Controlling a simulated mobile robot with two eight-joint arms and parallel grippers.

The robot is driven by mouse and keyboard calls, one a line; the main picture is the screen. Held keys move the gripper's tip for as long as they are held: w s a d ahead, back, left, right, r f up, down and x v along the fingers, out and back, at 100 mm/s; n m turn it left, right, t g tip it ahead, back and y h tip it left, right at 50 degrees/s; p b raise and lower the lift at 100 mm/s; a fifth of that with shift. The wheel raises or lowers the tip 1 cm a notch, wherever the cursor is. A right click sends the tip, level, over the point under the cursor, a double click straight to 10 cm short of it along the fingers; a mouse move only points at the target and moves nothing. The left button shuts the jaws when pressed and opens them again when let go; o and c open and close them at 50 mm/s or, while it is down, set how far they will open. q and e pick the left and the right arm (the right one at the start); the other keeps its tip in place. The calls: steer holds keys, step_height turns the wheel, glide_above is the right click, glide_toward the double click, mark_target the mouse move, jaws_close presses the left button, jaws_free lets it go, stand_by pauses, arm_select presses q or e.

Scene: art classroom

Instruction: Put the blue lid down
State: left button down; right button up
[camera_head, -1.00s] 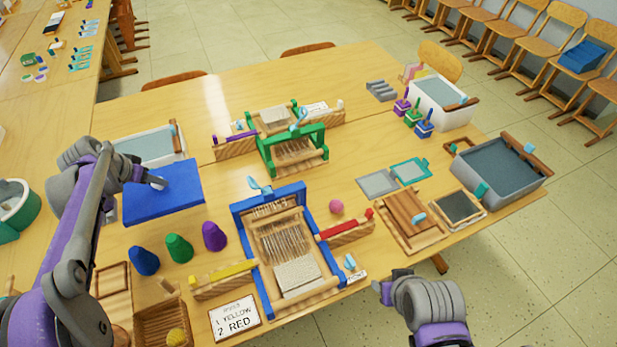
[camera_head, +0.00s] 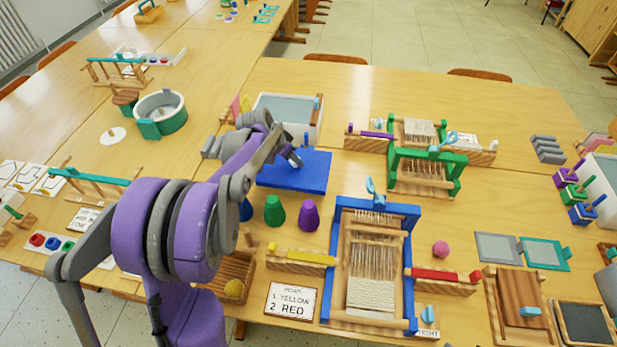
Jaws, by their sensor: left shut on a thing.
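The blue lid (camera_head: 300,172) is a flat blue rectangular panel in front of the white basin (camera_head: 290,112) at the back. My left gripper (camera_head: 296,160) is shut on it at its upper middle. The lid looks level; I cannot tell whether it touches the table or hangs just above it. My left arm hides part of the area to its left. My right gripper is out of view.
Blue, green (camera_head: 274,211) and purple (camera_head: 309,214) cones stand just in front of the lid. A blue-framed loom (camera_head: 412,290) is to the right, with a green loom (camera_head: 455,188) behind it. A round white-and-green tub (camera_head: 160,113) stands at the left.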

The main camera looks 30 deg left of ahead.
mark_target(294, 174)
arm_select(q)
step_height(294, 174, down, 7)
steer(key=shift+f, duration=0.2)
stand_by(0.3)
steer(key=shift+f+b, duration=0.15)
steer(key=shift+b, duration=0.2)
steer(key=shift+c, duration=2.3)
jaws_free()
